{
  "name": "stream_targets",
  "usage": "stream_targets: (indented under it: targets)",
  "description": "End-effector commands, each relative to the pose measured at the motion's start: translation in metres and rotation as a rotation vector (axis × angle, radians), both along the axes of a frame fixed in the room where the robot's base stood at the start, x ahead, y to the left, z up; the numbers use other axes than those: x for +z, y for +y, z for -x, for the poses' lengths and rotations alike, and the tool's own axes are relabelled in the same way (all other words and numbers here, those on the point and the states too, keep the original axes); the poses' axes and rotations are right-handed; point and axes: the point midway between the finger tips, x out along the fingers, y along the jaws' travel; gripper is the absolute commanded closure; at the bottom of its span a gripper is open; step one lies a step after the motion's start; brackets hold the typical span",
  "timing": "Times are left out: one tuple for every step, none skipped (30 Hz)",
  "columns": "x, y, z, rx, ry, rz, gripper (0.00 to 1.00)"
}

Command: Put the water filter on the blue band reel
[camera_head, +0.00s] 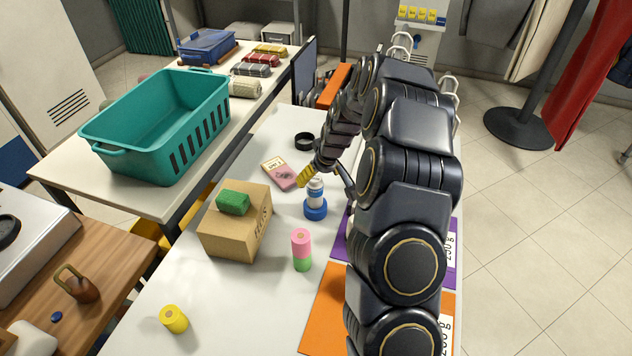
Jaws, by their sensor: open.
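The water filter, seemingly the small white cylinder with a blue band (315,190), stands upright in the middle of the white table. Directly under it is the blue band reel (315,211), a wider blue round piece on the table; the filter appears to rest on it. My gripper (326,181) is open at the filter's upper part, one yellow-tipped finger to its left and a dark finger to its right. Whether either finger touches the filter is unclear. My arm comes in from the right and hides part of the table behind it.
A cardboard box (228,238) with a green block (234,202) stands left. A pink and green cylinder (301,250) stands in front, a yellow reel (173,319) nearer. A pink-and-cream card (279,173) and black ring (304,141) lie behind. The front middle is clear.

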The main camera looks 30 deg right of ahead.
Motion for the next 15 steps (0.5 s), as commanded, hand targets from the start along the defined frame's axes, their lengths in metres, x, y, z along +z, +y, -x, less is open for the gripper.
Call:
stream_targets:
  targets:
    - [0.012, -0.001, 0.004, -0.001, -0.003, 0.001, 0.31]
    - [0.017, -0.001, 0.006, -0.002, -0.003, 0.001, 0.31]
    - [0.025, -0.001, 0.009, -0.003, -0.005, 0.002, 0.31]
    - [0.030, -0.001, 0.011, -0.003, -0.006, 0.002, 0.31]
    - [0.035, -0.001, 0.013, -0.003, -0.006, 0.001, 0.31]
    - [0.040, -0.001, 0.015, -0.003, -0.005, 0.001, 0.31]
    - [0.044, -0.001, 0.017, -0.003, -0.004, 0.001, 0.31]
    - [0.048, -0.001, 0.019, -0.003, -0.004, 0.001, 0.31]
    - [0.052, -0.001, 0.021, -0.002, -0.004, 0.000, 0.31]
    - [0.055, -0.001, 0.022, -0.002, -0.003, 0.000, 0.31]
    - [0.057, -0.001, 0.023, -0.002, -0.002, -0.001, 0.31]
    - [0.059, 0.000, 0.024, -0.002, -0.001, -0.001, 0.31]
    - [0.060, 0.000, 0.025, -0.002, 0.000, -0.001, 0.31]
    - [0.061, 0.000, 0.026, -0.001, 0.001, -0.002, 0.31]
    - [0.062, 0.000, 0.026, -0.001, 0.002, -0.002, 0.31]
